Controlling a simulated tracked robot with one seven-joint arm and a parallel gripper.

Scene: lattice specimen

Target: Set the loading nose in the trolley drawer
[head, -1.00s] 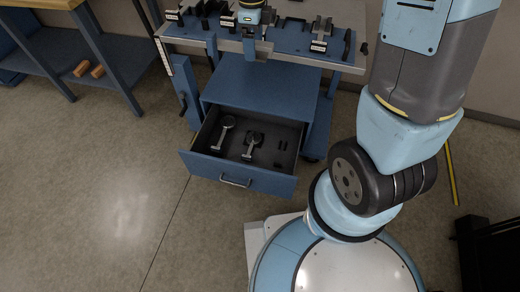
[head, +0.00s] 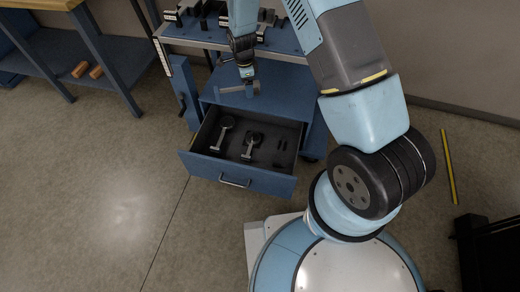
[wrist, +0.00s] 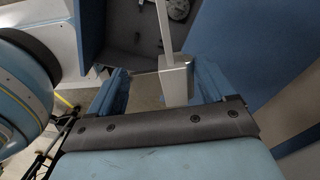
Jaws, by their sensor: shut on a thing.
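My gripper (head: 246,84) is shut on a grey metal part, which I take to be the loading nose (wrist: 177,82). In the wrist view it is a pale block with a thin rod, between the blue fingers. In the head view my gripper and the part are above the blue cabinet top, behind the open drawer. The trolley drawer (head: 213,170) is pulled out, with a dark floor. Two metal pieces with round heads lie in it, one at left (head: 222,133) and one near the middle (head: 251,146). The part's lower end is hard to make out.
Small dark pieces (head: 281,146) lie at the drawer's right; bare floor shows around them. The trolley top (head: 285,40) above carries several fixtures. A workbench (head: 95,55) stands at left with orange-brown blocks (head: 97,72) beneath. The floor before the drawer is clear.

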